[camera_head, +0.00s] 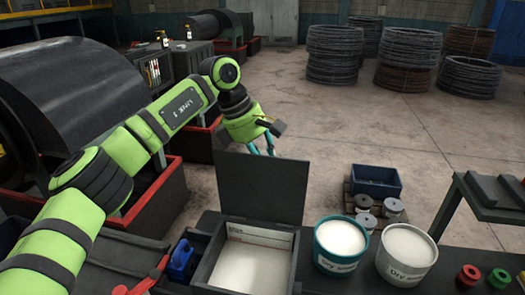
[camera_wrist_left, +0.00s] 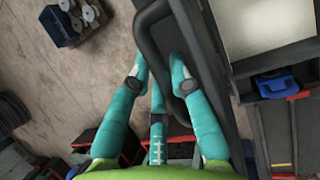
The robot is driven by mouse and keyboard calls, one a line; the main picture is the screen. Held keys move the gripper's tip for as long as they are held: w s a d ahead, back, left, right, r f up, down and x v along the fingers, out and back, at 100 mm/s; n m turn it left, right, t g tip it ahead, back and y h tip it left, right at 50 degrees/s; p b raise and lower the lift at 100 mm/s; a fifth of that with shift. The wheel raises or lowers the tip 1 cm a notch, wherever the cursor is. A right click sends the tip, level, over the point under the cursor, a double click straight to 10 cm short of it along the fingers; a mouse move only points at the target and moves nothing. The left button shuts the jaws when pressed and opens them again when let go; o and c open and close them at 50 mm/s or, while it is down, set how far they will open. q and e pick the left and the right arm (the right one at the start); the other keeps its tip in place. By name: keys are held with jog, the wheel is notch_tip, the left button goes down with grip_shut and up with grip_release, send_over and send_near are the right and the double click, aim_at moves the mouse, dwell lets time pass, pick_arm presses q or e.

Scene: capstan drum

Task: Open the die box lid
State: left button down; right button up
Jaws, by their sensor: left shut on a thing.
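The die box (camera_head: 212,262) is a dark open-topped box on the bench at the lower centre of the head view, with a pale inside and a paper label. Its dark lid (camera_head: 262,190) stands roughly upright at the box's back edge. My left gripper (camera_head: 264,148) is at the lid's top edge, on its far side. In the left wrist view, the teal fingers (camera_wrist_left: 160,72) are shut on the dark handle bar (camera_wrist_left: 143,40) of the lid. The lid hides part of the fingers in the head view. My right gripper is not in view.
A teal tub (camera_head: 340,242) and a white tub (camera_head: 405,254) of pale powder stand right of the box. A blue object (camera_head: 183,258) sits at its left. Behind are a blue crate (camera_head: 376,181) and open floor. Large dark drums (camera_head: 75,95) stand at the left.

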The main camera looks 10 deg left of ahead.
pick_arm(q)
jog(key=shift+w+f+g+p, duration=0.2)
jog(key=shift+w+f+p, duration=0.1)
jog(key=shift+w, duration=0.25)
jog(key=shift+w+f+g+p, duration=0.15)
jog(key=shift+w+g+p, duration=0.1)
jog(key=shift+w, duration=0.25)
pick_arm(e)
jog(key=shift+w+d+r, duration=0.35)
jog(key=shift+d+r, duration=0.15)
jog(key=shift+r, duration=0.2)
pick_arm(q)
jog(key=shift+w+f, duration=0.2)
jog(key=shift+f, duration=0.15)
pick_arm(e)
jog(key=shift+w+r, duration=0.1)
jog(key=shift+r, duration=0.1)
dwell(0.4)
pick_arm(q)
jog(key=c, duration=1.4)
grip_release()
jog(key=shift+w+g, duration=0.1)
jog(key=shift+g, duration=0.15)
jog(key=shift+w+v, duration=0.15)
jog(key=shift+v, duration=1.75)
jog(key=shift+w+v, duration=0.1)
jog(key=shift+v, duration=1.8)
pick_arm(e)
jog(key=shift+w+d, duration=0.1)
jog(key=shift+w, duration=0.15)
